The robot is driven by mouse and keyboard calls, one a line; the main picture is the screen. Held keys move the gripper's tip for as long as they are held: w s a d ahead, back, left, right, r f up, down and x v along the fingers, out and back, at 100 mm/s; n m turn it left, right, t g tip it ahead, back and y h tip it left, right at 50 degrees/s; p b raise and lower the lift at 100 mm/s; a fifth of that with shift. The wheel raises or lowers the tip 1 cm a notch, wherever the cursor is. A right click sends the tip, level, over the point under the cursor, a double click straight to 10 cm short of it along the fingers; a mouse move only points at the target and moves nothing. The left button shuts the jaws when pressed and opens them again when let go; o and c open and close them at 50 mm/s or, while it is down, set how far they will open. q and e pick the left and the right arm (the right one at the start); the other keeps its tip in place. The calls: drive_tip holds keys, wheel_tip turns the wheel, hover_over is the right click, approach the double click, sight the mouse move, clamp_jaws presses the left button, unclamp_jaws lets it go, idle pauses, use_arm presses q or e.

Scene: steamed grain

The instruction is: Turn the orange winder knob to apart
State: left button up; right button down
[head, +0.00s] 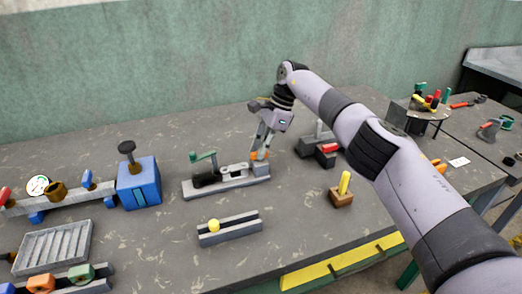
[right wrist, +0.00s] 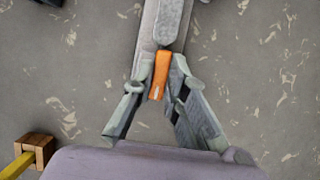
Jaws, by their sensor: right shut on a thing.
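The orange winder knob (right wrist: 159,75) lies between the fingertips of my right gripper (right wrist: 160,80) in the right wrist view. The gripper is shut on it, with a finger on each side. In the head view my right gripper (head: 262,148) points down at the right end of a grey-based device, and a bit of the orange knob (head: 253,156) shows beside the fingers. The device's grey base (head: 228,185) carries a dark part and a green crank (head: 204,157) at its left. My left gripper is not in view.
A blue block (head: 139,184) with a black knob stands to the left. A grey rail with a yellow ball (head: 214,225) lies in front. A wooden block with a yellow peg (head: 342,190) and a grey fixture with a red part (head: 328,148) are to the right.

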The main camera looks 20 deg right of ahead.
idle(0.5)
drive_tip(key=c, duration=1.6)
unclamp_jaws()
drive_tip(key=shift+d+r, duration=0.1)
drive_tip(key=shift+r, duration=0.1)
drive_tip(key=v, duration=0.7)
drive_tip(key=shift+r, duration=0.2)
